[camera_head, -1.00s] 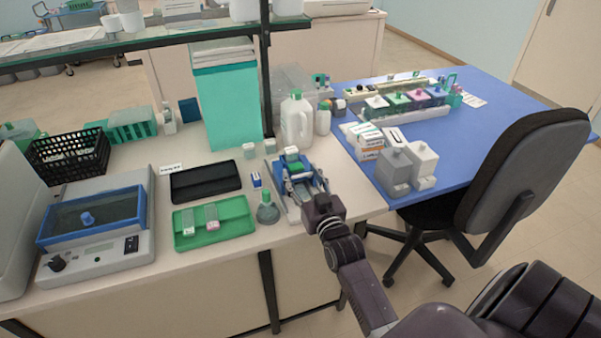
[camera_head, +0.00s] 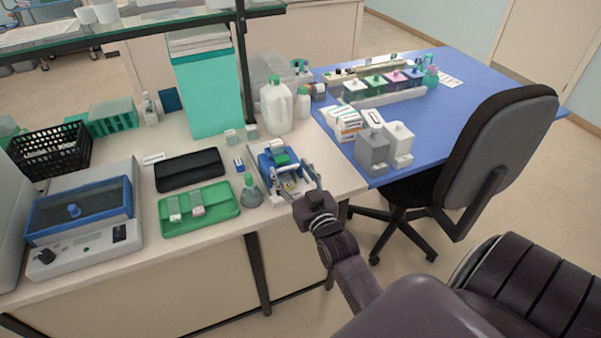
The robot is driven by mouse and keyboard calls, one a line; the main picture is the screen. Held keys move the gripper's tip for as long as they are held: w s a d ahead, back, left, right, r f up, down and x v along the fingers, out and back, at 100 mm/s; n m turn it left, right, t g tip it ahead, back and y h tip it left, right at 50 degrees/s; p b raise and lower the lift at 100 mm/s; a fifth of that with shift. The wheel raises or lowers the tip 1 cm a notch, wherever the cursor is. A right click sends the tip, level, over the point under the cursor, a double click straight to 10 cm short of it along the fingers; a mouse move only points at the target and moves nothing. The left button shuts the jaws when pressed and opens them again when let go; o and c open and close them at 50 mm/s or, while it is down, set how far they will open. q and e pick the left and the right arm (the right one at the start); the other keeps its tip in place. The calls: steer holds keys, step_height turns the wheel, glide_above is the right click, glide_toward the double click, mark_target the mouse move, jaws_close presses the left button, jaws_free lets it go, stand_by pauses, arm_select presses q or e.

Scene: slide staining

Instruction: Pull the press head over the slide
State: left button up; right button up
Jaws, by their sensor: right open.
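The slide press (camera_head: 265,172), a blue and white device, stands near the front edge of the bench. Its press head (camera_head: 280,156), with a green and white top, is at the back part of the device. A slide under or in front of it is too small to make out. My right gripper (camera_head: 301,180) is open at the front right of the press, its fingers reaching over the device's near end. I cannot tell whether they touch it. My left gripper is not in view.
A grey-green flask (camera_head: 251,192) stands close left of the press. A green tray (camera_head: 220,205) with slides and a dark case (camera_head: 190,170) lie further left. White jugs (camera_head: 276,107) stand behind. A chair (camera_head: 480,150) is at the right.

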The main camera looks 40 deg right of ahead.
steer(key=v, duration=1.1)
steer(key=shift+d, duration=0.15)
steer(key=s+a+f+n+g+y, duration=0.1)
steer(key=s+a+f+g, duration=0.15)
steer(key=f, duration=0.85)
steer(key=s+a+f+g+y, duration=0.2)
steer(key=a+f, duration=0.2)
steer(key=f, duration=0.8)
steer(key=s+a+f+n+g+y, duration=0.1)
steer(key=s+a+f+g, duration=0.2)
steer(key=f, duration=0.8)
steer(key=s+a+f+n+g, duration=0.2)
steer(key=s+a+f+g, duration=0.15)
steer(key=s+f, duration=1)
steer(key=s+d+f+g, duration=0.1)
steer(key=s+f, duration=0.3)
steer(key=s, duration=0.4)
steer(key=s+d+f+n+g, duration=0.1)
steer(key=s+f+g, duration=0.3)
steer(key=s, duration=0.5)
steer(key=shift+s+b, duration=0.15)
steer(key=shift+b, duration=0.25)
